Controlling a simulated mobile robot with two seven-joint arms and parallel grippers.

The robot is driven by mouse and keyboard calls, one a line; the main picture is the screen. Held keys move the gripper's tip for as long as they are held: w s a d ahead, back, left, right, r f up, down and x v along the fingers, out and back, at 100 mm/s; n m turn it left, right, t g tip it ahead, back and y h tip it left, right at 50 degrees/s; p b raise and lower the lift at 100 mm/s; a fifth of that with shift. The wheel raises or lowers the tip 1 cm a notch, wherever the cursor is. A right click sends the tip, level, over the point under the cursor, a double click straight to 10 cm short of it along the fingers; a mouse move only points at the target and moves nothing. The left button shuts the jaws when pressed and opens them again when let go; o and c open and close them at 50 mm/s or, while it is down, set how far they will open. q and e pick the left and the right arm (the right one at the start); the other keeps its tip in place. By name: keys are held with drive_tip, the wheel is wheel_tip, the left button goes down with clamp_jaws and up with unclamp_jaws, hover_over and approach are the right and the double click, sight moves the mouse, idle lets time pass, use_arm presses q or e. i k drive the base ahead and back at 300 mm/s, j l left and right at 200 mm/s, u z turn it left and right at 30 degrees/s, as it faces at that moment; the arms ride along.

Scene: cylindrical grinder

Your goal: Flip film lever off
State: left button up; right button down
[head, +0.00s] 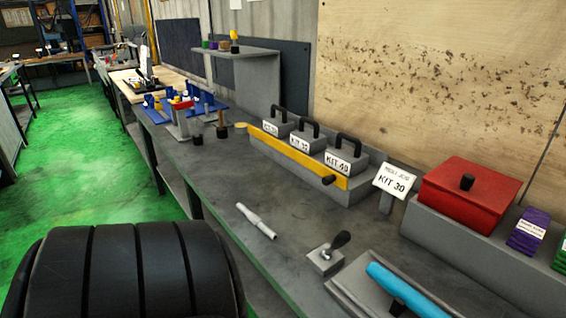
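A small lever with a black knob (340,240) stands on a grey block (325,261) near the front of the bench, at the lower right. Its handle leans up and to the right. No label on it is readable, so I cannot confirm that it is the film lever. Just right of it, a light blue roll (408,290) lies in a grey tray (350,287), which the bottom edge of the picture cuts off. A dark part sits under the roll. Neither of my grippers is in view.
A white cylindrical shaft (256,222) lies on the grey bench (215,170) left of the lever. Behind are grey kit boxes with black handles (345,160), a yellow bar (290,153), a KIT 30 sign (391,181) and a red lidded box (468,195). Bench between shaft and lever is clear.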

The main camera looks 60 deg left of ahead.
sight(344, 237)
drive_tip(key=u, duration=1.55)
